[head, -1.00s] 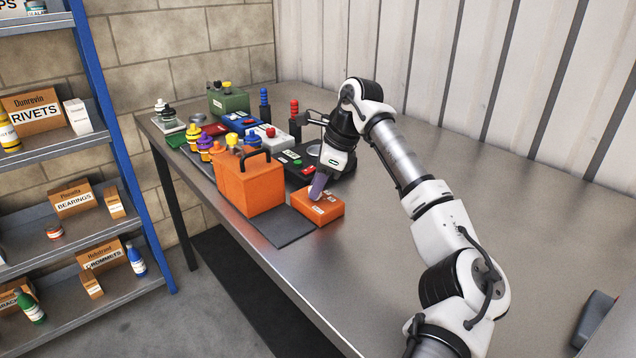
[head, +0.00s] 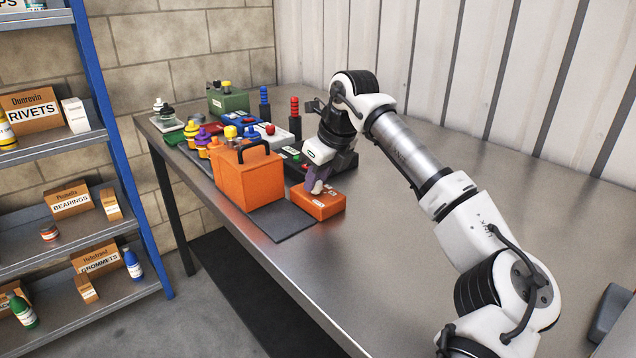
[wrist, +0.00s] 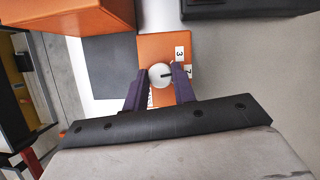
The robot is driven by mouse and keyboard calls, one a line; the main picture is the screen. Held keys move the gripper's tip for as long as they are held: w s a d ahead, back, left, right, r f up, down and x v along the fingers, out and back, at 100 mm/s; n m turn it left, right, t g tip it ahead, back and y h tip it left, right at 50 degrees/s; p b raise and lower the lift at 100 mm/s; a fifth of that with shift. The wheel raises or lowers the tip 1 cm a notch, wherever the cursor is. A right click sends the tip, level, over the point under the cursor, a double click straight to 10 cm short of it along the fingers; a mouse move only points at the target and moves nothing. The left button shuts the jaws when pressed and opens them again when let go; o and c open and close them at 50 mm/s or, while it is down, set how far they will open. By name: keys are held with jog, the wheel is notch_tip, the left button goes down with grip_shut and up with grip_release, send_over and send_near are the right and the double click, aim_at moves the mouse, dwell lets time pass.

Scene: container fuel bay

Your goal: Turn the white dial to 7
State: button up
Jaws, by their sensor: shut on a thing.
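The white dial (wrist: 159,74) sits on an orange box (wrist: 158,45), which also shows in the head view (head: 320,206). The dial has a dark pointer line running toward the right in the wrist view, toward the side where the labels are. Labels reading 3 (wrist: 179,53) and 7 (wrist: 188,71) stand at the box's right edge in that view; another label is partly hidden by a finger. My gripper (wrist: 159,78) has its two purple fingers on either side of the dial, shut on it. In the head view (head: 316,187) it comes down onto the box from above.
A larger orange box with a black handle (head: 250,183) stands left of the dial box, on a dark mat (head: 285,224). Several coloured devices with knobs and buttons crowd the table behind. The metal table (head: 440,255) is clear at the right and front.

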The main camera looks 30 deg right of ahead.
jog(key=shift+m+b, duration=0.3)
jog(key=shift+m, duration=0.3)
jog(key=shift+h, duration=0.3)
jog(key=o, duration=1)
jog(key=v, duration=1.4)
jog(key=shift+s+f, duration=0.15)
